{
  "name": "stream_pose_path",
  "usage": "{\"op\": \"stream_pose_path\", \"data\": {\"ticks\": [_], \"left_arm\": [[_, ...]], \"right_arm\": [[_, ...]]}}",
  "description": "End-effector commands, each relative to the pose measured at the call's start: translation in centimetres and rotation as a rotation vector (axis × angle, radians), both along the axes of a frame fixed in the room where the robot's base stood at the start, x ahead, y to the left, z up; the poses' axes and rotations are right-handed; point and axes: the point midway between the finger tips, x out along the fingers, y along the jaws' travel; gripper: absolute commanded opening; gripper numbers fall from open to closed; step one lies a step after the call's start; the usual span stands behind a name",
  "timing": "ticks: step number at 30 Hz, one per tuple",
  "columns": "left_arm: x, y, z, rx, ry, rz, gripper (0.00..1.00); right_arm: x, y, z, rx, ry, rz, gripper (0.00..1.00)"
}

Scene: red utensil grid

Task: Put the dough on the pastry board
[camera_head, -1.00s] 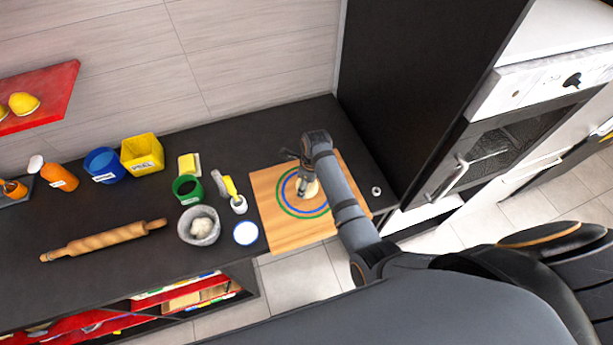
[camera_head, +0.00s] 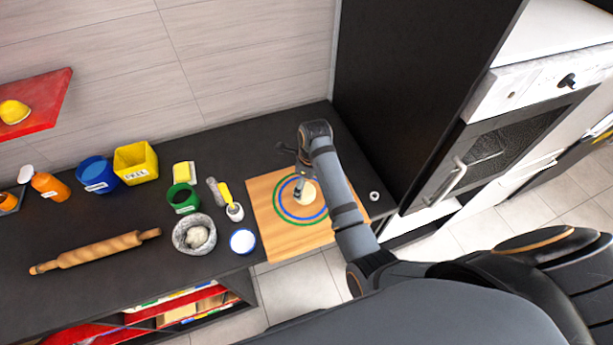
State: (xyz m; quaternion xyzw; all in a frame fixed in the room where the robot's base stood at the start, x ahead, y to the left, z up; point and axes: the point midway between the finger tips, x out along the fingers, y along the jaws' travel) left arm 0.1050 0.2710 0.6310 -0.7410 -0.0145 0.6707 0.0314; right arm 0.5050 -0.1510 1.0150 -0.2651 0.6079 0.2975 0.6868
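The pastry board (camera_head: 262,225) is a light wooden square with green and blue rings, lying at the right part of the dark counter. A pale round dough (camera_head: 307,193) shows on the board, inside the rings. My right gripper (camera_head: 299,189) points down just left of the dough, very close to it. Its fingers are small and partly hidden by my arm, so I cannot tell if they are open or touching the dough. Another pale lump (camera_head: 197,237) lies in the grey bowl (camera_head: 178,241) left of the board. My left gripper is not in view.
Left of the board are a white-and-blue round dish (camera_head: 243,241), a brush (camera_head: 226,193), a green cup (camera_head: 183,203) and a yellow bin (camera_head: 136,163). A rolling pin (camera_head: 95,252) lies at front left. A tall dark cabinet (camera_head: 410,100) stands right of the counter.

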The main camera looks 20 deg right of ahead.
Motion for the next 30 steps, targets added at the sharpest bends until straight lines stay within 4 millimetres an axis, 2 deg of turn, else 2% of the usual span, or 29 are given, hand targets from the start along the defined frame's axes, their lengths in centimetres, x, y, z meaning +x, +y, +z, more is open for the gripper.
{"op": "stream_pose_path", "data": {"ticks": [1,6,10,15,30], "left_arm": [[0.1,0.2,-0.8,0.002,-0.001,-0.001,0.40],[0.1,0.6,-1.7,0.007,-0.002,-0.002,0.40],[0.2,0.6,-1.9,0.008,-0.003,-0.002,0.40],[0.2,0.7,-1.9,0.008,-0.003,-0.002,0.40],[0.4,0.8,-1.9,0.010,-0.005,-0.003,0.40]], "right_arm": [[0.1,-0.1,0.9,0.000,-0.007,-0.001,0.84],[-0.3,-0.4,4.4,0.000,-0.004,0.000,0.84],[-0.5,-0.5,6.0,0.000,-0.001,0.000,0.84],[-0.5,-0.6,6.6,0.000,0.000,0.000,0.84],[-0.6,-0.6,6.5,0.000,0.001,0.000,0.84]]}}
